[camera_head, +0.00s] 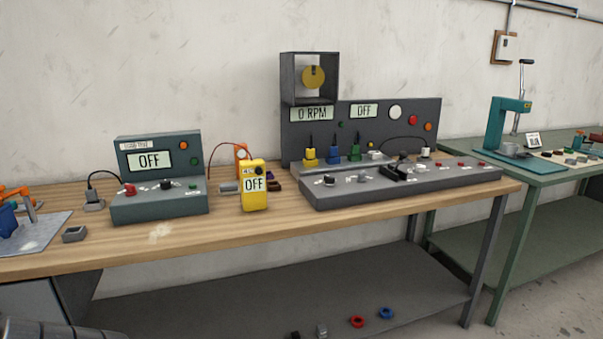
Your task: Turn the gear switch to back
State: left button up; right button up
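A long grey control console (335,198) with an upright back panel (375,112) stands on the wooden workbench. Its sloped front carries a dark knob (329,180) at the left, a black block-like lever part (396,172) near the middle and several red buttons to the right. Labels are too small to read, so I cannot tell for sure which control is the gear switch or where it points. The panel displays (364,111) read "0 RPM" and "OFF". Neither of my grippers is in view.
A teal-grey box (160,205) reading "OFF" and a yellow meter (255,190) stand left of the console. A green table (545,178) with a teal press (508,122) is at the right. Red (357,322) and blue (386,313) rings lie on the lower shelf.

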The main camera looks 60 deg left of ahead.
aim_at(361, 178)
jog(key=u, duration=1.35)
jog(key=k, duration=0.15)
jog(key=z, duration=1)
jog(key=i, duration=1.2)
jog(key=u, duration=1)
jog(key=i, duration=0.65)
jog(key=u, duration=0.5)
